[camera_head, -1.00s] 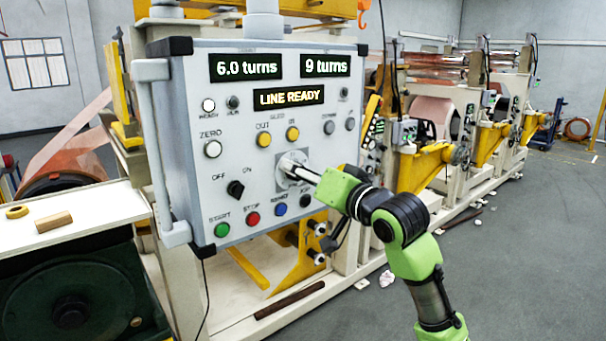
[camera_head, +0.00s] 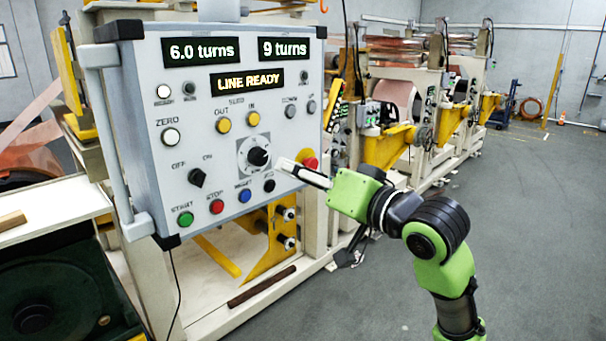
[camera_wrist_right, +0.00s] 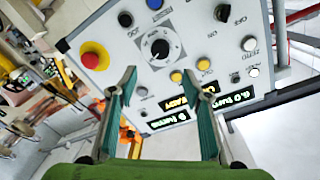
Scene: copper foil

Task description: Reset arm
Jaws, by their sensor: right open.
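My right gripper (camera_head: 281,164) is in front of the lower right part of the grey control panel (camera_head: 190,110), apart from the black rotary knob (camera_head: 258,157). In the right wrist view the right gripper (camera_wrist_right: 166,75) is open, with two green-edged fingers spread and nothing between them. The knob (camera_wrist_right: 159,48) shows beyond the fingers on its square dial plate. The panel displays read "6.0 turns", "9 turns" and "LINE READY". My left gripper is not in view.
A red emergency button (camera_head: 310,163) on a yellow base is right beside the gripper. Green (camera_head: 185,219), red (camera_head: 216,207) and blue (camera_head: 244,195) buttons line the panel's bottom. A grey handle (camera_head: 108,140) runs along its left edge. Open grey floor (camera_head: 400,270) lies to the right.

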